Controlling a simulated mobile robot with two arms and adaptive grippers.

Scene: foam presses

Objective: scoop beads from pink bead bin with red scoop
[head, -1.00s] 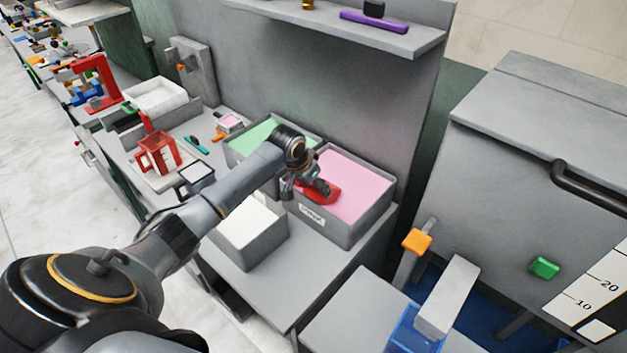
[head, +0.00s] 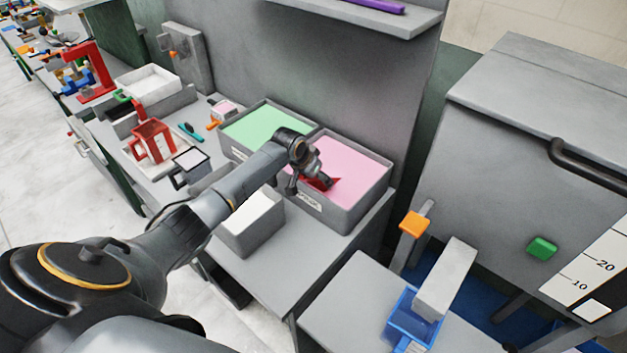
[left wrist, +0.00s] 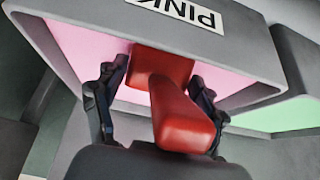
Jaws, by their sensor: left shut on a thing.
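The pink bead bin (head: 362,168) is a grey box filled level with pink beads, at the right end of the bench in the head view. Its PINK label (left wrist: 180,12) shows upside down in the left wrist view. My left gripper (head: 318,178) is at the bin's near left part, shut on the red scoop (head: 322,185). In the left wrist view the scoop's red handle (left wrist: 180,118) lies between the two fingers (left wrist: 155,100), and its head reaches over the pink beads. How deep the scoop's head sits is hidden. My right gripper is not in view.
A bin of green beads (head: 262,131) stands directly left of the pink one. A grey bin with a white top (head: 252,222) stands in front. A red frame (head: 152,141) and a small scale-like pad (head: 190,160) are further left. A back panel rises behind the bins.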

